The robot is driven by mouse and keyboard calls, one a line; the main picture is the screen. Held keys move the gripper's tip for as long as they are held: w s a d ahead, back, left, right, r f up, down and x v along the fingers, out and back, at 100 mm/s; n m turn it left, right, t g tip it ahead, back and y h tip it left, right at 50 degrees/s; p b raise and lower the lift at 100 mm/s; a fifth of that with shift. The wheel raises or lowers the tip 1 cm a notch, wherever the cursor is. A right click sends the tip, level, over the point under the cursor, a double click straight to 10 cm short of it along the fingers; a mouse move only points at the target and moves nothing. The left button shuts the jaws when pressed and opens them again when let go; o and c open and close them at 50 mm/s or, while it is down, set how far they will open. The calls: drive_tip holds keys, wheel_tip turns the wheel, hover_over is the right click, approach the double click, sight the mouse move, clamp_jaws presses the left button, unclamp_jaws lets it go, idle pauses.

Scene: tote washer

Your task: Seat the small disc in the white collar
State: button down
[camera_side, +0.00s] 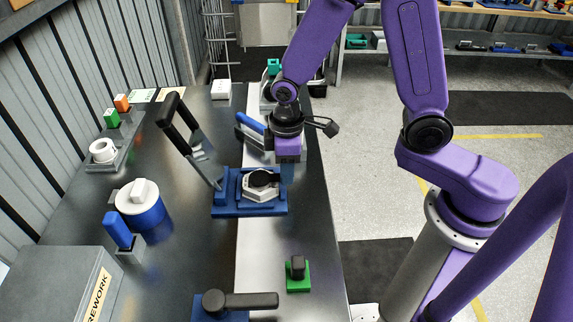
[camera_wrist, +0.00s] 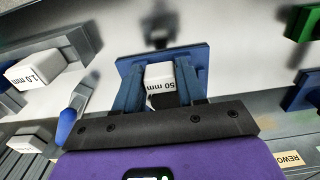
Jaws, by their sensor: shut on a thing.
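A white ring-like collar (camera_side: 103,150) with a dark central opening sits in a grey holder at the left of the bench. I cannot pick out the small disc for certain in either view. My gripper (camera_side: 287,177) points down at the right edge of a blue fixture (camera_side: 225,210), far to the right of the collar. In the wrist view my gripper (camera_wrist: 158,90) is shut on a white block marked "50 mm" (camera_wrist: 160,76), held between its blue fingers. A blue plate (camera_wrist: 200,55) shows behind the block. In the side view the held block is not clearly visible.
A black-handled clamp (camera_side: 180,120) rises left of the fixture. A blue canister with a white lid (camera_side: 140,205) and a grey REWORK box (camera_side: 65,285) stand nearer. A green block (camera_side: 298,285) is near the right bench edge.

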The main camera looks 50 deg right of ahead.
drive_tip(key=shift+f, duration=0.2)
drive_tip(key=shift+f, duration=0.3)
idle(1.1)
unclamp_jaws()
idle(0.7)
drive_tip(key=shift+r, duration=4.45)
drive_tip(key=shift+s, duration=0.1)
